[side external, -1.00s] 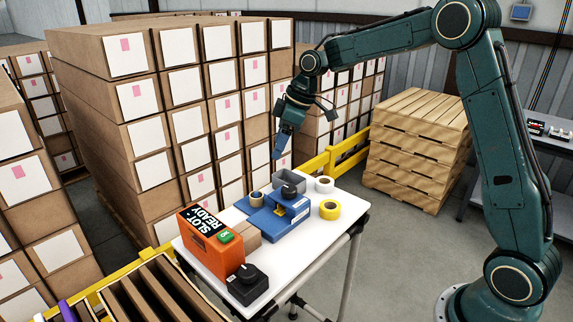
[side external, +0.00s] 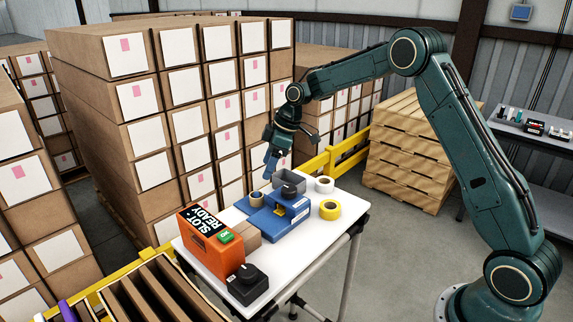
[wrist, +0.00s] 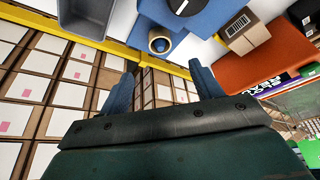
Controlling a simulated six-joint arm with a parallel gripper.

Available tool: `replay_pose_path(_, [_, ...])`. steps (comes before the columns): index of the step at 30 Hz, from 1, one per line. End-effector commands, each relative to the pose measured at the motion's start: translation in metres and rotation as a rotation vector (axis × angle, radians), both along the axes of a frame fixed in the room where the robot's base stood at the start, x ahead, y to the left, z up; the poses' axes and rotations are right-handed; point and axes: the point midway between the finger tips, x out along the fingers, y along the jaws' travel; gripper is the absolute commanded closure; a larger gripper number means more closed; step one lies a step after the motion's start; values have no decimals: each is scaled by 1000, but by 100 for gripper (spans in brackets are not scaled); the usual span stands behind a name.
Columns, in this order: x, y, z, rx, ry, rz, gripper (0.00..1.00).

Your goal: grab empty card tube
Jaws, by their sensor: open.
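A grey bin (side external: 290,180), a white roll (side external: 324,185) and a yellow tape roll (side external: 330,209) stand near the dispenser. Stacked cartons (side external: 170,110) rise behind, past a yellow rail (side external: 345,150).

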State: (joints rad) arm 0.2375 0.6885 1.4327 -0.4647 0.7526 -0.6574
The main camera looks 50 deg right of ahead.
Motion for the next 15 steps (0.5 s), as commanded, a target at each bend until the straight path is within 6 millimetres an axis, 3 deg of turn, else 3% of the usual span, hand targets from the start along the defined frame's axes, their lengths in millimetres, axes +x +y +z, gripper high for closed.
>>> replay_pose_path(7, [10, 10, -35, 1, 2, 1, 35])
replay_pose_path(15, [14, 14, -49, -1, -1, 0, 35])
